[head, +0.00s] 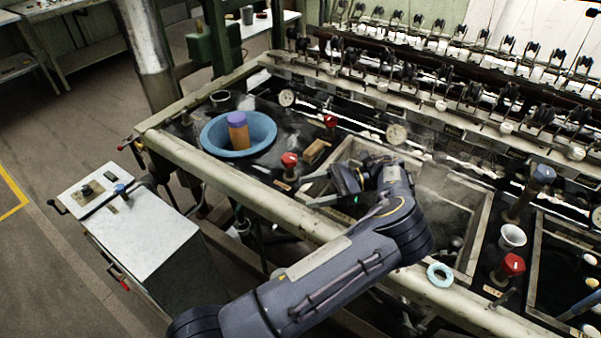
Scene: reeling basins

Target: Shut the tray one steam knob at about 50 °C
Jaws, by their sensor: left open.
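A red knob (289,160) stands on the dark bench top near its front edge, left of the middle basin. Other red knobs show behind it (330,122) and at the right (513,264). I cannot tell from labels which one is the tray one steam knob. My left gripper (309,190) is open and empty, just right of and below the nearest red knob, apart from it, over the basin's left edge. Round dials, one at the left (286,98) and one in the middle (397,134), sit on the back rail; their readings are too small to read. My right gripper is out of view.
A blue bowl (213,145) holds an orange cylinder with a purple top (238,130). A wooden block (314,151) lies near the knobs. Steam hangs over the middle basin (479,235). Reeling spindles line the back.

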